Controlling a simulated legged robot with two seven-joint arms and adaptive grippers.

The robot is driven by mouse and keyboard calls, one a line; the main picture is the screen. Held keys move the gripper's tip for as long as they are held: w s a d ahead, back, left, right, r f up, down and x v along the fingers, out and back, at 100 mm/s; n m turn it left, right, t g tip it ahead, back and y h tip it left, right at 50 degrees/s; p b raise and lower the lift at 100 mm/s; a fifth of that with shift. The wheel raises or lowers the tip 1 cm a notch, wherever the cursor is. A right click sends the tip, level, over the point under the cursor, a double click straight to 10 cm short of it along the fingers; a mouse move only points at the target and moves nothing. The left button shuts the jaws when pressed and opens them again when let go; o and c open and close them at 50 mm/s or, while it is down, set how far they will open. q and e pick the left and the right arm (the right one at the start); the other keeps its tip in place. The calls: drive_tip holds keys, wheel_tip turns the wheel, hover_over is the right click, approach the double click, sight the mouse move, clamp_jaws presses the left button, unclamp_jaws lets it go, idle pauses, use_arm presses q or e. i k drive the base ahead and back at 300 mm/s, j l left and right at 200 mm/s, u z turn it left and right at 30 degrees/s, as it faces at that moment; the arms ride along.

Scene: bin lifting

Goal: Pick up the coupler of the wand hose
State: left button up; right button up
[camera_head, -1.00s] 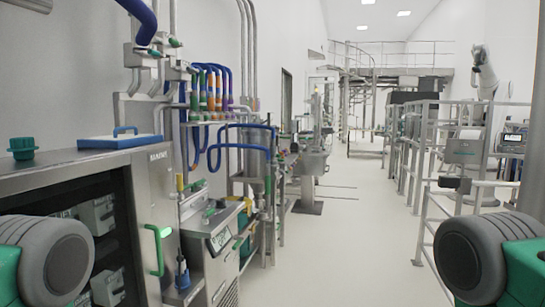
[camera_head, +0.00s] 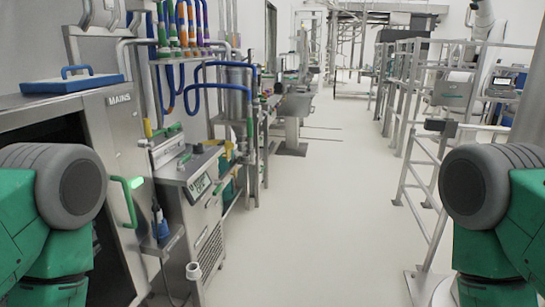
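Several coloured wands or hose ends (camera_head: 183,30) in orange, green and purple hang in a rack on the left wall, at the top of the head view. A blue hose (camera_head: 222,88) loops out below them to the right. I cannot tell which part is the coupler of the wand hose. Green and grey parts of my two arms show at the lower left and lower right. Neither gripper is in view.
A steel cabinet (camera_head: 113,112) with a green handle (camera_head: 127,198) and a blue tray (camera_head: 72,83) stands at left. A steel machine (camera_head: 205,225) is beyond it. Railings (camera_head: 425,150) line the right. The pale floor (camera_head: 315,220) between is clear.

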sight(254, 98)
drive_tip(key=i+z, duration=0.3)
drive_tip(key=i, duration=1.6)
